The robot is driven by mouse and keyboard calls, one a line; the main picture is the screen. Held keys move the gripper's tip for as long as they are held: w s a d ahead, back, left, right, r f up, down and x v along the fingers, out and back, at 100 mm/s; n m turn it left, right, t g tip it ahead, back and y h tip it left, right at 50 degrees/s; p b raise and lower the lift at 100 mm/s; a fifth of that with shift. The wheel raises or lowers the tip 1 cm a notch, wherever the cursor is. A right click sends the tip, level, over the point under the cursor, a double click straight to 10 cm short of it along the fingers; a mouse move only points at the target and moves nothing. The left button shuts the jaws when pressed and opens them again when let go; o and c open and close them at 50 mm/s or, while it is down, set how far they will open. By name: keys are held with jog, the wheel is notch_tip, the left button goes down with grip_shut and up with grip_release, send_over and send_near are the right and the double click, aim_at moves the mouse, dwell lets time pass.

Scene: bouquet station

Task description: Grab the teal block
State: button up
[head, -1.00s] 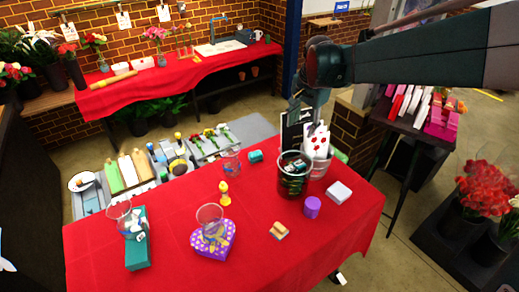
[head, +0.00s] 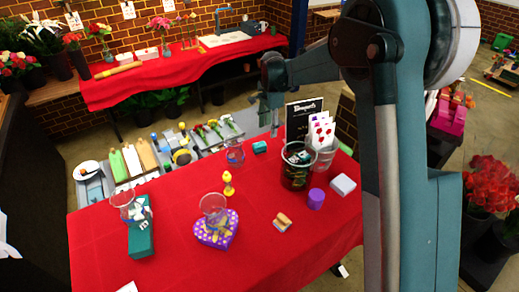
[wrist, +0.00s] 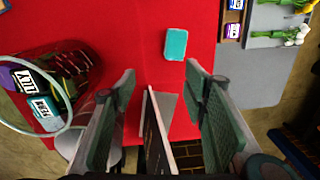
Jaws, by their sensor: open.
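The small teal block (head: 259,147) lies on the red tablecloth near its back edge in the head view. It also shows in the wrist view (wrist: 176,44), ahead of my fingertips and roughly centred between their lines. My gripper (head: 274,128) is above the table's back edge, close to the block's right in the head view. In the wrist view my gripper (wrist: 160,80) is open, with its fingers spread and nothing held. The block is apart from the fingers.
A black sign (head: 303,108) stands close by; its edge shows between my fingers in the wrist view (wrist: 157,135). A dark glass vessel of blocks (head: 294,180) and a clear cup with cards (head: 326,160) stand right. An empty glass (head: 235,155) is left of the block.

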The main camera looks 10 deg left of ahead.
jog(key=m, duration=0.1)
send_over(259, 144)
jog(key=shift+g, duration=0.3)
notch_tip(259, 144, down, 6)
jog(key=shift+d+f, duration=0.1)
jog(key=shift+f, duration=0.05)
jog(key=shift+f, duration=0.15)
jog(key=shift+f, duration=1.15)
jog(key=shift+f, duration=0.15)
jog(key=shift+f+p, duration=0.3)
jog(key=shift+f, duration=2.15)
jog(key=c, duration=1)
